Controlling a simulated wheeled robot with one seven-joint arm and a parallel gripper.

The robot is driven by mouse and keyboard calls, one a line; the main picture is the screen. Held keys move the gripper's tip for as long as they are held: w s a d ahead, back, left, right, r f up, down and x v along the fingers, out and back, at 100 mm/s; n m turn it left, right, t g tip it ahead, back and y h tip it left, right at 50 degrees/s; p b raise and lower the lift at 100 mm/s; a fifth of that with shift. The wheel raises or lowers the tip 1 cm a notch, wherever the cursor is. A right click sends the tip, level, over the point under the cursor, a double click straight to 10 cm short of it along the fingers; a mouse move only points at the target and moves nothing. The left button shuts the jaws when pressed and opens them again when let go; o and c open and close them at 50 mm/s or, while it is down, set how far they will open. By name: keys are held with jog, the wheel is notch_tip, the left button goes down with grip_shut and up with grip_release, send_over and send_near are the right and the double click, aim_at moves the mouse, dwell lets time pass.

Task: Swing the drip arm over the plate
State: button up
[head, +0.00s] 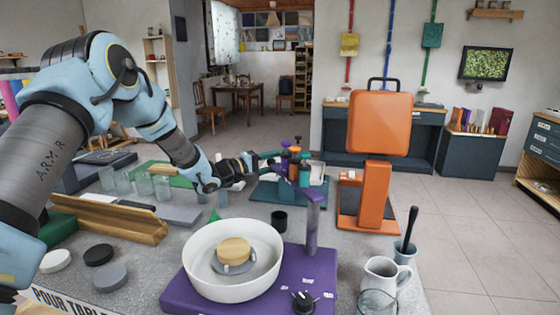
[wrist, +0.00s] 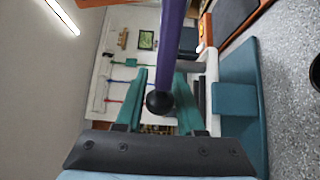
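The drip arm (head: 316,196) is a purple bar on a grey post at the back right of a purple machine base (head: 250,290). In the wrist view the purple bar (wrist: 171,40) ends in a black ball knob (wrist: 158,103). My gripper (wrist: 160,72) has its teal fingers apart, one on each side of the knob, with gaps showing. The grey plate (head: 258,268) lies inside a white bowl (head: 190,262) on the base. A round wooden disc (head: 234,250) sits on the plate. In the head view, my gripper (head: 262,160) is behind the bowl; its fingertips are hard to make out.
A rack of coloured bottles (head: 294,165) stands behind the drip arm. An orange press (head: 378,125) is to the right. A white jug (head: 383,280) and a glass (head: 377,303) stand at front right. A small black cup (head: 279,220) is behind the bowl.

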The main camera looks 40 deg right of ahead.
grip_shut()
dwell(1.0)
